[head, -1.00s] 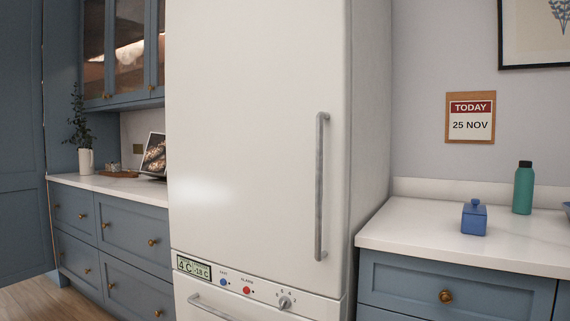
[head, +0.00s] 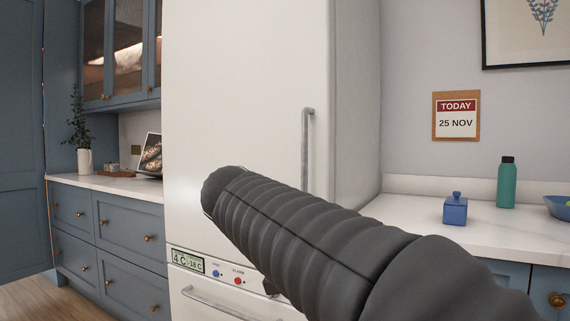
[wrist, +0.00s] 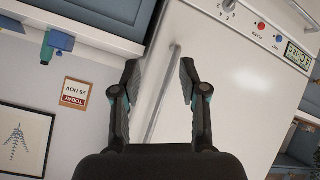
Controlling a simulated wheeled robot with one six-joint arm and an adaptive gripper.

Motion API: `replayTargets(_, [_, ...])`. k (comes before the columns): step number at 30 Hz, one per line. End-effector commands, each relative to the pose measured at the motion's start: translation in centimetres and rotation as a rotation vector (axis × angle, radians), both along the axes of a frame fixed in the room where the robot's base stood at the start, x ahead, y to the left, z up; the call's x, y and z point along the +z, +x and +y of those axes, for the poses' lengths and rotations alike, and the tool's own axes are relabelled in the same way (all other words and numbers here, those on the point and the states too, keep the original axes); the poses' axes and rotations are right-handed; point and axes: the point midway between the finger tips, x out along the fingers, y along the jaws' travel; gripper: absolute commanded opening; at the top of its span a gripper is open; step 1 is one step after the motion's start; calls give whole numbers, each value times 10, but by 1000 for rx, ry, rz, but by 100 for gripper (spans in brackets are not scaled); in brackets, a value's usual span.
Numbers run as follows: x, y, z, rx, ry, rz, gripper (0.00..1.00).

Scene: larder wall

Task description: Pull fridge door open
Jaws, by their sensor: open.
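The white fridge door (head: 240,100) is shut, in the middle of the head view. Its grey vertical bar handle (head: 307,145) is near the door's right edge; my dark ribbed arm hides the handle's lower part there. In the wrist view, which is turned nearly upside down, my gripper (wrist: 160,76) is open and empty. The handle (wrist: 162,95) runs slantwise through the gap between the two fingers in the picture. I cannot tell whether it is in depth between them. No finger is seen touching it. The door (wrist: 235,80) also shows in the wrist view.
A lower drawer with its own handle (head: 215,304) and a control panel (head: 188,262) lie below the door. At right, a white counter (head: 400,215) carries a blue jar (head: 455,209), a green bottle (head: 506,184) and a blue bowl (head: 560,207). Blue cabinets stand at left.

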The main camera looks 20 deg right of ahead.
Motion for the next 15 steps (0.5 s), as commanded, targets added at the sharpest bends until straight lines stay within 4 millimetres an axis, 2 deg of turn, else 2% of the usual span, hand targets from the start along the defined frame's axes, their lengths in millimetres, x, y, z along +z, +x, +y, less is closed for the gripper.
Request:
replayTargets(1, [18, 23, 0, -44, -40, -62, 43])
replayTargets(6, [90, 76, 2, -202, -161, -327, 43])
replayTargets(10, [129, 98, 9, -285, -218, -508, 43])
replayTargets(15, [157, 109, 17, -340, -255, -650, 43])
